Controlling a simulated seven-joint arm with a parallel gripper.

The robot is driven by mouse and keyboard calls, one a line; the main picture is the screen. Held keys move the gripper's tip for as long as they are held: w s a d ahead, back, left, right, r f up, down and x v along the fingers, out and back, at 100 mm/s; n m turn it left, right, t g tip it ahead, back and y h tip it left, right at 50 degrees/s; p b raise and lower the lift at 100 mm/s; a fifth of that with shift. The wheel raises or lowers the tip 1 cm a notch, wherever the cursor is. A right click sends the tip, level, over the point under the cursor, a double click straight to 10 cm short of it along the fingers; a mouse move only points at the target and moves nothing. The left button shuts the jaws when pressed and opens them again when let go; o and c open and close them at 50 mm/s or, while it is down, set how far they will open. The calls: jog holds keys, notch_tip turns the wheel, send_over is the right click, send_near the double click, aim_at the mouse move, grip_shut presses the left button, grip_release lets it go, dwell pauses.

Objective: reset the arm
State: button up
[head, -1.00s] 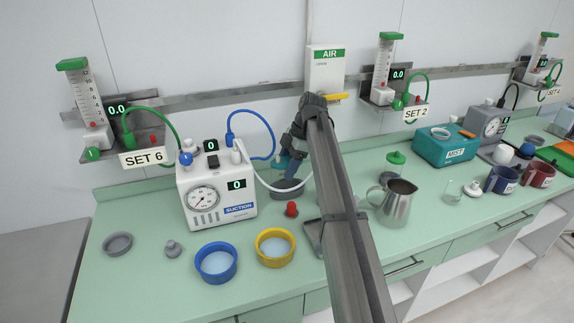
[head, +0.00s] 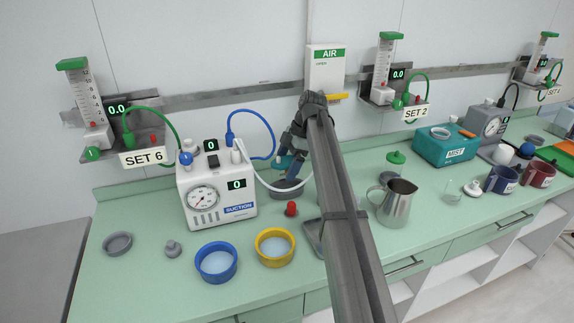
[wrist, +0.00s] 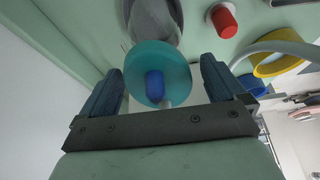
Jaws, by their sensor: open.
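My gripper (head: 284,178) hangs low behind the suction unit's right side in the head view, beside or over a grey bowl (head: 290,194). In the wrist view its two dark blue fingers (wrist: 160,88) stand apart, so it is open. A teal disc with a blue knob (wrist: 178,72) shows between the fingertips; I cannot tell whether it touches them. Beyond the disc is a grey rounded thing (wrist: 152,22), perhaps the bowl. My arm hides part of the counter.
The suction unit (head: 208,205) with its hoses is close left of my gripper. A red-topped piece (head: 291,209), a yellow ring dish (head: 274,234) and a blue one (head: 217,277) are in front. A metal jug (head: 398,203) stands right of my arm. The wall rail (head: 220,96) runs behind.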

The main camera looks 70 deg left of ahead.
jog(key=shift+r, duration=3.3)
